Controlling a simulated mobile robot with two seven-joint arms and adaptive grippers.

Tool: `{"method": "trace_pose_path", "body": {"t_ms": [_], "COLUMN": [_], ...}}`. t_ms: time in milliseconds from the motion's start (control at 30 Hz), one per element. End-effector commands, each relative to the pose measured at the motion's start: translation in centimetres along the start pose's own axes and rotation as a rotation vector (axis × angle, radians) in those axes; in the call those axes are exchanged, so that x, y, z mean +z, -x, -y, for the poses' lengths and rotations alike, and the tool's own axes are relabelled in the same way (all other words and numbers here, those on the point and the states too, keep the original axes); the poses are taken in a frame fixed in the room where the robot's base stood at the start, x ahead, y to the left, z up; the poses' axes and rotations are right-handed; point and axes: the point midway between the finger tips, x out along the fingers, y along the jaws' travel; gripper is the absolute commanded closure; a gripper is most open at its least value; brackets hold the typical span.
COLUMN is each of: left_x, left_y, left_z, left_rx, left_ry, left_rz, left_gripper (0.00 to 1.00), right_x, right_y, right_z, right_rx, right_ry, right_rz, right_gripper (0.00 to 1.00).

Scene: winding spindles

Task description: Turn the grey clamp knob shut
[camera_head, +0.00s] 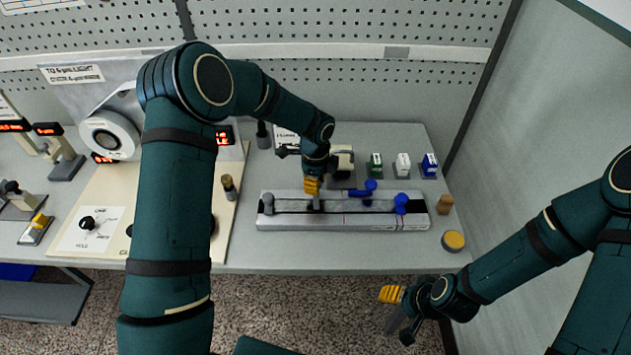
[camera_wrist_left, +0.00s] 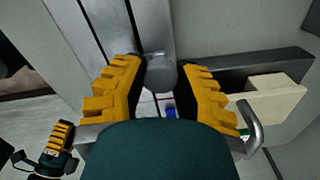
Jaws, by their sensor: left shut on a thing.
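A long pale rail fixture (camera_head: 340,222) lies on the table with a dark slot along it. My left gripper (camera_head: 313,187) reaches down onto the fixture, left of its middle. In the left wrist view, a round grey clamp knob (camera_wrist_left: 160,73) sits between the yellow fingers of my left gripper (camera_wrist_left: 160,85), which are shut on it. In the head view the gripper mostly hides this knob. Another grey knob (camera_head: 267,203) stands at the fixture's left end. My right gripper (camera_head: 393,308) hangs before the table's front edge, away from the fixture; its opening is unclear.
Blue knobs (camera_head: 401,203) stand on the fixture's right part. A brown peg (camera_head: 445,204) and a yellow-topped round piece (camera_head: 453,241) are at its right. Small boxes (camera_head: 402,165) stand behind. A dark peg (camera_head: 229,187) stands left, on a beige board (camera_head: 120,185).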

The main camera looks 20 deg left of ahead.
Motion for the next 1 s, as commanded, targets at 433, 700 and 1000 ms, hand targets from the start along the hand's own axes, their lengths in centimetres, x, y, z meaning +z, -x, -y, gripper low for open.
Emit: {"method": "trace_pose_path", "body": {"t_ms": [433, 700, 1000], "left_x": [-0.01, -0.02, -0.01], "left_y": [-0.24, -0.26, -0.13], "left_z": [-0.19, -0.20, -0.10], "left_rx": [0.006, 0.007, 0.003], "left_ry": [-0.079, -0.079, -0.077], "left_rz": [0.000, 0.000, 0.000], "left_gripper": [1.00, 1.00, 0.34], "right_x": [-0.01, -0.01, -0.01], "right_y": [0.13, 0.12, 0.13], "right_z": [0.04, 0.03, 0.03], "right_rx": [0.000, 0.000, 0.000], "right_ry": [0.000, 0.000, 0.000], "right_rz": [0.000, 0.000, 0.000], "right_gripper": [0.37, 0.37, 0.37]}}
